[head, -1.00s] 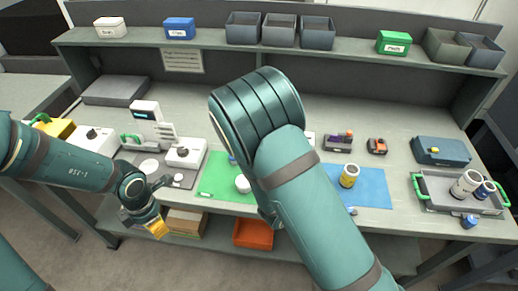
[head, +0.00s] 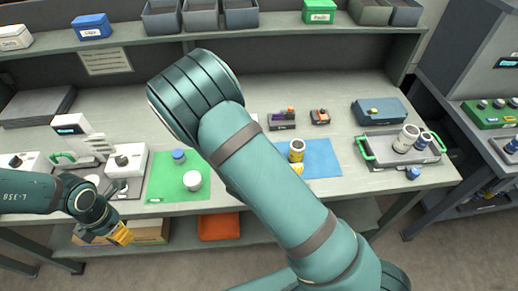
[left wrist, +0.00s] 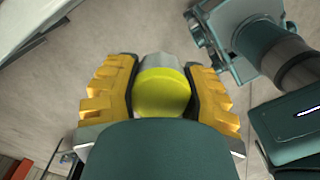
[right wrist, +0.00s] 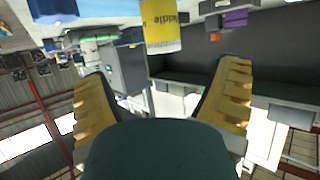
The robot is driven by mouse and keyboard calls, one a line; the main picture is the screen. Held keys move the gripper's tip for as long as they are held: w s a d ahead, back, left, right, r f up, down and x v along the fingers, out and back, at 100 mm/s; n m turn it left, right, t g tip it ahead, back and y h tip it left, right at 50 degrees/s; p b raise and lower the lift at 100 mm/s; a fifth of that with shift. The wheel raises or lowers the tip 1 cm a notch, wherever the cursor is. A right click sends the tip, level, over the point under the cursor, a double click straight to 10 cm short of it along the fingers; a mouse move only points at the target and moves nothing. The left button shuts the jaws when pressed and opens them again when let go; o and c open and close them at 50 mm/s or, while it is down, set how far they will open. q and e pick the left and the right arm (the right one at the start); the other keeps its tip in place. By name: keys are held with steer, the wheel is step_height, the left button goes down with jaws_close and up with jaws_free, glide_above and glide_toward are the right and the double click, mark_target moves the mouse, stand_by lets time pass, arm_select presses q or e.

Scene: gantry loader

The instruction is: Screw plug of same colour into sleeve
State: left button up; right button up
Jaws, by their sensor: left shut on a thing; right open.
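My left gripper (head: 121,235) is low in front of the bench's front edge. In the left wrist view it is shut on a yellow plug (left wrist: 163,92) with a rounded top. A white sleeve with a yellow band (head: 297,150) stands upright on the blue mat (head: 322,160). Its yellow band, lettered "Middle", shows in the right wrist view (right wrist: 161,25). My right gripper (right wrist: 162,75) is open and empty, with the sleeve just beyond its fingertips. In the head view my right arm hides most of that gripper. A small yellow patch beside the sleeve may be its fingertip.
A green mat (head: 165,188) holds a blue part (head: 178,156) and a white round part (head: 192,180). A green-handled tray (head: 375,158) at the right holds white sleeves (head: 406,138). A small blue plug (head: 413,173) is near its front. A shelf with bins runs behind.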

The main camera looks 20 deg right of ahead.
mark_target(293, 151)
steer(key=shift+x, duration=2.2)
steer(key=x, duration=0.5)
steer(key=shift+w+a+f, duration=0.1)
steer(key=shift+w+f, duration=0.05)
steer(key=shift+f, duration=0.1)
steer(key=shift+c, duration=0.5)
steer(key=c, duration=1.3)
